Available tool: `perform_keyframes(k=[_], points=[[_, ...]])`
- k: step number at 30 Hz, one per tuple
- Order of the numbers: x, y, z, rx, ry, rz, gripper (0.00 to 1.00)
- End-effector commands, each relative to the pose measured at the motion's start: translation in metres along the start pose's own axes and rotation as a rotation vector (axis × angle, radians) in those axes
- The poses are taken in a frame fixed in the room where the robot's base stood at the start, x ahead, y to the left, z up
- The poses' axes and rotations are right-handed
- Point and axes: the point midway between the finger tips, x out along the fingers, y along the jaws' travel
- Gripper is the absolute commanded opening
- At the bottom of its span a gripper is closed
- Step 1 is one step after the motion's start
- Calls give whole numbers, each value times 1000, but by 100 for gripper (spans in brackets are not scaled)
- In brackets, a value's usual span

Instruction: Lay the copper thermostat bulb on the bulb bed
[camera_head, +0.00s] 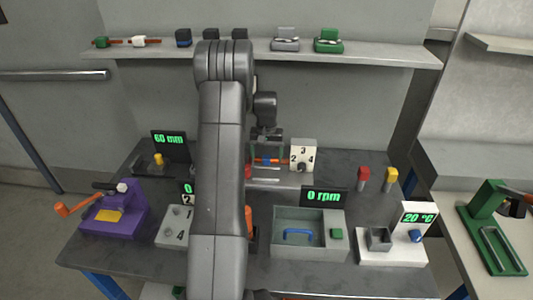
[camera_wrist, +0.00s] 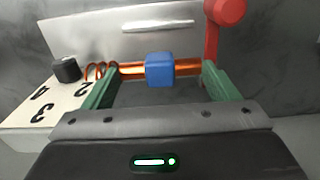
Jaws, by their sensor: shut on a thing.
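The copper thermostat bulb (camera_wrist: 188,68), an orange tube with a blue block around its middle, lies between the two green fingers of my gripper (camera_wrist: 158,85) in the wrist view. The gripper is shut on it, with the fingers at either end. A copper coil (camera_wrist: 100,71) leads left to the white thermostat box (camera_wrist: 45,110) with a black knob and numbers; the box also shows in the head view (camera_head: 303,155). A grey metal plate (camera_wrist: 85,38) with a pale bar lies beyond the bulb; I cannot tell whether it is the bulb bed. My arm hides part of the bench.
A red-topped post (camera_wrist: 225,12) stands close to the bulb's right end. On the bench are a grey bin (camera_head: 309,255), a white unit (camera_head: 375,256), a purple fixture (camera_head: 110,222), and red (camera_head: 363,175) and yellow (camera_head: 390,176) pieces. A shelf (camera_head: 380,52) runs behind.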

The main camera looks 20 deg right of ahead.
Motion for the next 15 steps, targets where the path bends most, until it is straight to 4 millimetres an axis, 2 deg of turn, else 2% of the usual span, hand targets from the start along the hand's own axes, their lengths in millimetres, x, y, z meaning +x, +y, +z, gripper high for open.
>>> perform_keyframes(k=[15], points=[[22, 0, 0, 0, -1, 0, 58]])
